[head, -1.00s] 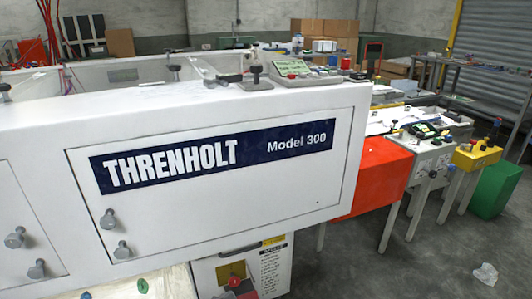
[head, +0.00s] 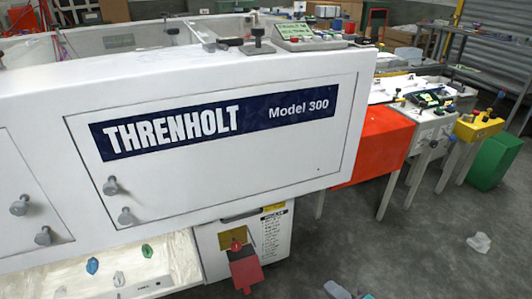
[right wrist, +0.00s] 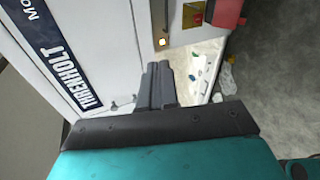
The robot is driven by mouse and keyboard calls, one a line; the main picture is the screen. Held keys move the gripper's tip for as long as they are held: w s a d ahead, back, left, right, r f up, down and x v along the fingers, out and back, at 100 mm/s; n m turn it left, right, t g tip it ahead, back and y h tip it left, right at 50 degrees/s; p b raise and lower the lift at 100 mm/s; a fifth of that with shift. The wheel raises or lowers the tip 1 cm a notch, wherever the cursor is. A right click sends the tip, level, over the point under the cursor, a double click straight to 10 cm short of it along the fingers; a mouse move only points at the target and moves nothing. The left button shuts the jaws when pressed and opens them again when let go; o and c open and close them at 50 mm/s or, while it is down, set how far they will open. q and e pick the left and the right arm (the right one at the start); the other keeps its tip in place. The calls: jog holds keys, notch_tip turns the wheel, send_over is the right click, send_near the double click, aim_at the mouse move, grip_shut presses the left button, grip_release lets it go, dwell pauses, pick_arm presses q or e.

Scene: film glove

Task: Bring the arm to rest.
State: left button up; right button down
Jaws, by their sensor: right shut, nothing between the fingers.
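My right gripper (right wrist: 160,68) shows in the right wrist view with its two dark fingers pressed together and nothing between them. It is held in the air in front of the white machine (right wrist: 110,35) marked THRENHOLT. In the head view only a small grey and teal part of what looks like my right arm's end shows at the bottom edge. The machine's white panel (head: 230,185) fills the left and middle of the head view. My left gripper is in neither view.
A red block (head: 245,272) hangs at the yellow plate below the panel. A pale tray (head: 180,260) with small coloured pieces lies at lower left. A crumpled clear bag (head: 479,242) lies on the floor at right. An orange unit (head: 378,145) and green bin (head: 490,165) stand beyond.

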jog(key=s+d+f+m+g+h, duration=0.3)
jog(key=s+d+m, duration=0.5)
jog(key=d+m, duration=0.6)
jog(key=a+m+t+h, duration=0.1)
jog(key=a+m, duration=0.7)
jog(key=a, duration=0.3)
jog(key=shift+s+a+t, duration=0.15)
jog(key=shift+s+t, duration=0.15)
